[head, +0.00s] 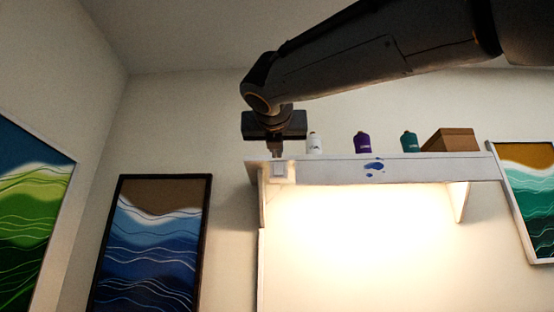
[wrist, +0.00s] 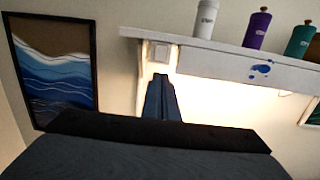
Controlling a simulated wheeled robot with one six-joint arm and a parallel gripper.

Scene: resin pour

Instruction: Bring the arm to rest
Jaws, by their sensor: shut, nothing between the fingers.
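My gripper (head: 277,151) hangs at the end of my arm, in front of the left end of a white wall shelf (head: 330,171). In the wrist view the two fingers of my gripper (wrist: 161,84) are closed together with nothing between them. Their tips show just below a small square switch (wrist: 160,52) on the shelf's left end. In the head view the switch (head: 279,169) shows right under the fingertips. I cannot tell whether the fingers touch it. The light under the shelf is on.
Blue stains (head: 374,168) mark the shelf's front. A framed blue wave painting (head: 150,245) hangs left of the shelf. Open air lies below the shelf.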

